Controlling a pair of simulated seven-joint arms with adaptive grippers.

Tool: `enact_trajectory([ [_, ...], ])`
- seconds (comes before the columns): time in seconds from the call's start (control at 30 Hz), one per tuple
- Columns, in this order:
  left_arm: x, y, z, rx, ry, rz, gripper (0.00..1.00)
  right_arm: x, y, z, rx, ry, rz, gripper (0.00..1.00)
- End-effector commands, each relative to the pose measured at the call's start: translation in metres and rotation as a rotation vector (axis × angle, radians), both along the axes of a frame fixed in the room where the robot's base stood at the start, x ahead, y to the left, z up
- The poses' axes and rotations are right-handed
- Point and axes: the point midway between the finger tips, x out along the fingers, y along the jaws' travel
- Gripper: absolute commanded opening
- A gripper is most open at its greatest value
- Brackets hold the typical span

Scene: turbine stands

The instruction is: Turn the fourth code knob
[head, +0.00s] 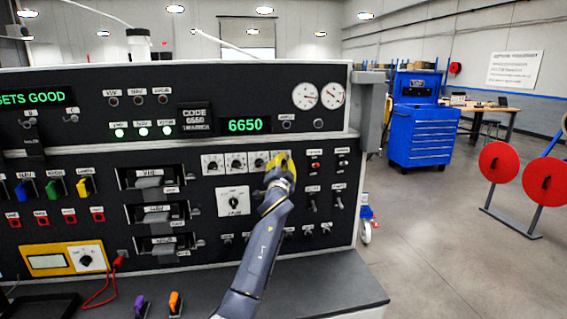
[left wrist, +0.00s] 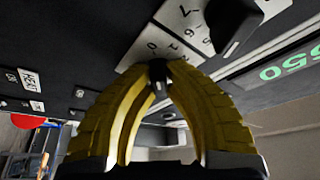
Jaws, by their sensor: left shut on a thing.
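The code knobs sit in a row of white plates on the black panel, with the first knob (head: 212,163), second knob (head: 236,162) and third knob (head: 258,161) in plain sight. My left gripper (head: 281,168) covers the rightmost, fourth plate. In the left wrist view, my left gripper's yellow fingers (left wrist: 158,75) are closed on the black fourth knob (left wrist: 158,68), whose white dial plate (left wrist: 160,42) shows around it. A neighbouring black knob (left wrist: 232,22) is beside it. The green display (head: 245,125) reads 6650, and the code label (head: 195,120) also reads 6650. My right gripper is not in view.
Toggle switches (head: 311,198) stand right of and below the gripper. A larger knob (head: 233,201) is below the code row, beside drawer-like modules (head: 160,212). A yellow meter (head: 62,259) with a red lead is at lower left.

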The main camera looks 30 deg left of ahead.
Motion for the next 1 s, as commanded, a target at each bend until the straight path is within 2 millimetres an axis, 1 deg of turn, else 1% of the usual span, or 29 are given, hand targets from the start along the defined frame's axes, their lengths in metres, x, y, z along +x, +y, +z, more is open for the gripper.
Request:
enact_trajectory([
  [0.2, -0.0002, -0.0003, 0.0014, -0.089, -0.068, -0.001, 0.00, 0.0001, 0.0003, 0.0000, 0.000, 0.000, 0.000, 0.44],
  [0.63, -0.0005, 0.0005, 0.0014, -0.106, -0.084, -0.001, 0.00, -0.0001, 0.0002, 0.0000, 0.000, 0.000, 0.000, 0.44],
  [0.67, -0.0005, 0.0004, 0.0015, -0.106, -0.084, -0.001, 0.16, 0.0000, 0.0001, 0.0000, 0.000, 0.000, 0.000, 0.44],
  [0.83, -0.0005, 0.0005, 0.0013, -0.106, -0.084, -0.001, 0.36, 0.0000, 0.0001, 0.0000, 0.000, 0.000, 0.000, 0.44],
  [1.0, -0.0005, 0.0005, 0.0010, -0.105, -0.083, 0.000, 0.36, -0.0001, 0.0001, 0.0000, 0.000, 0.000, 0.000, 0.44],
])
